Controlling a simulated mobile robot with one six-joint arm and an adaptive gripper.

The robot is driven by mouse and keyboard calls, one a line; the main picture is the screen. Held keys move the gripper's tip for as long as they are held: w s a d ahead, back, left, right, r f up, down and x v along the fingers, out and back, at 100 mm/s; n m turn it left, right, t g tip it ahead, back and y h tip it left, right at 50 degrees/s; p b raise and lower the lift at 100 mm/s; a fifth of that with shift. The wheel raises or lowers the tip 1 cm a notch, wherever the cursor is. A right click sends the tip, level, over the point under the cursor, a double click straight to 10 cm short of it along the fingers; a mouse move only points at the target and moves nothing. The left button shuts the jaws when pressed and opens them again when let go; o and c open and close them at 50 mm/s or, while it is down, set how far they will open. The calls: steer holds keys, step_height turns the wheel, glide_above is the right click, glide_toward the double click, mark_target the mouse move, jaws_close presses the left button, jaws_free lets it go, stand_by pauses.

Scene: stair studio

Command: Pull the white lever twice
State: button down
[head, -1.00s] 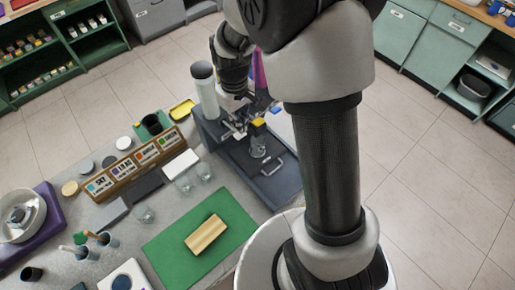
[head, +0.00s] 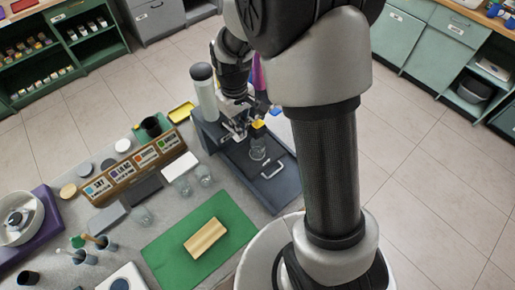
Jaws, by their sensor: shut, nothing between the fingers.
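My gripper (head: 240,134) is shut and empty. It points down in front of a dark dispenser stand (head: 206,130) at the counter's far right end. I cannot make out the white lever for certain; my gripper and wrist cover much of that area. A small yellow part (head: 258,124) shows just right of the fingertips. A pale U-shaped handle (head: 273,169) lies on that base, in front of the glass. Whether my fingers touch anything is too small to tell.
A tall pale bottle (head: 204,95) with a dark cap stands left of my wrist. A wooden rack of labelled cards (head: 135,167), clear glasses (head: 204,176) and a green mat (head: 172,257) with a wooden block (head: 206,238) occupy the counter. The floor to the right is clear.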

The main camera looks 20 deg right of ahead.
mark_target(240, 139)
steer(key=shift+f, duration=0.1)
stand_by(0.5)
steer(key=shift+f+b, duration=2.25)
steer(key=shift+f, duration=0.75)
steer(key=shift+r, duration=0.15)
steer(key=shift+r+p, duration=2.25)
steer(key=shift+r, duration=0.75)
steer(key=shift+f, duration=0.2)
steer(key=shift+f+b, duration=2.4)
steer(key=shift+f, duration=0.6)
steer(key=shift+r, duration=0.2)
steer(key=shift+r+p, duration=2.3)
steer(key=shift+r, duration=0.65)
